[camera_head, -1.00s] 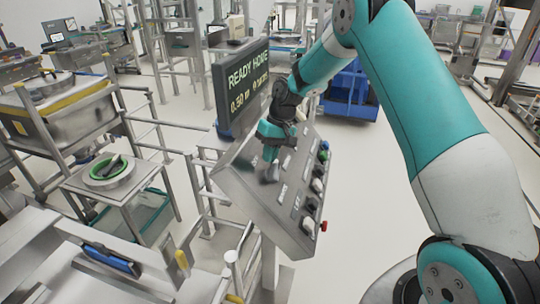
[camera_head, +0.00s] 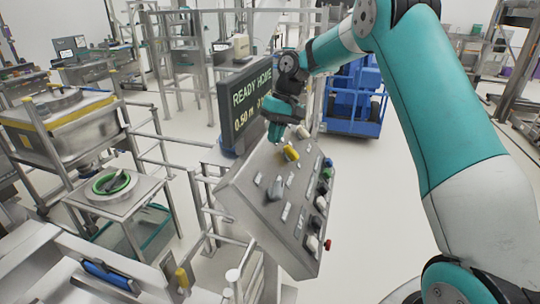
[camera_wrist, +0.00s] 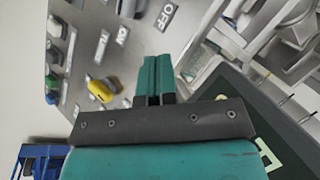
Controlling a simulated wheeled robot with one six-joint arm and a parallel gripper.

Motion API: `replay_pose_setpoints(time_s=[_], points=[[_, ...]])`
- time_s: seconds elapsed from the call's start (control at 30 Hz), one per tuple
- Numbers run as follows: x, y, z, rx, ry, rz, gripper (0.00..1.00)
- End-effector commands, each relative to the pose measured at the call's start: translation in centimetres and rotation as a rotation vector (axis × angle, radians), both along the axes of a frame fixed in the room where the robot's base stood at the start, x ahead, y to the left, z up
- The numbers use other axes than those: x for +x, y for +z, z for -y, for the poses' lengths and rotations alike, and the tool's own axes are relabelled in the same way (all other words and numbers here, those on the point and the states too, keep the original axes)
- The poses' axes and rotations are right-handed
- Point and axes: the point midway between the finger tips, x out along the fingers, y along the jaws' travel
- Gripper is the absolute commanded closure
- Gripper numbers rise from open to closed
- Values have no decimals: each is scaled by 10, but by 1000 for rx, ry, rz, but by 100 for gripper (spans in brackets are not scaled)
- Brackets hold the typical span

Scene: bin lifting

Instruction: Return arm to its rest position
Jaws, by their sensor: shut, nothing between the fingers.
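My gripper (camera_head: 279,136) is shut and empty in the head view, at the upper edge of a tilted grey control panel (camera_head: 262,225). In the wrist view its teal fingers (camera_wrist: 154,80) are pressed together, with the panel's labelled face (camera_wrist: 130,50) beyond them. A yellow knob (camera_head: 291,152) is on the panel just right of the fingertips; it also shows in the wrist view (camera_wrist: 102,90). I cannot tell whether the fingers touch the panel. My teal and white arm arches in from the right.
A dark screen (camera_head: 243,105) reading "READY HOME" and "0.50 m" stands behind the panel, close to my gripper. A blue cart (camera_head: 355,95) is further back. Metal railings and a bin (camera_head: 75,125) with a yellow rim are at left. The floor between panel and cart is clear.

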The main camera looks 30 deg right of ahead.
Motion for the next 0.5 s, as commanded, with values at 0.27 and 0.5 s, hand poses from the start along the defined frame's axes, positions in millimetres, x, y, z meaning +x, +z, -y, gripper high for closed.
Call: replay_pose_setpoints(time_s=[0.27,0.5], points=[[1,14,8,-1,-1,0,100],[1,13,8,-1,-1,0,100]])
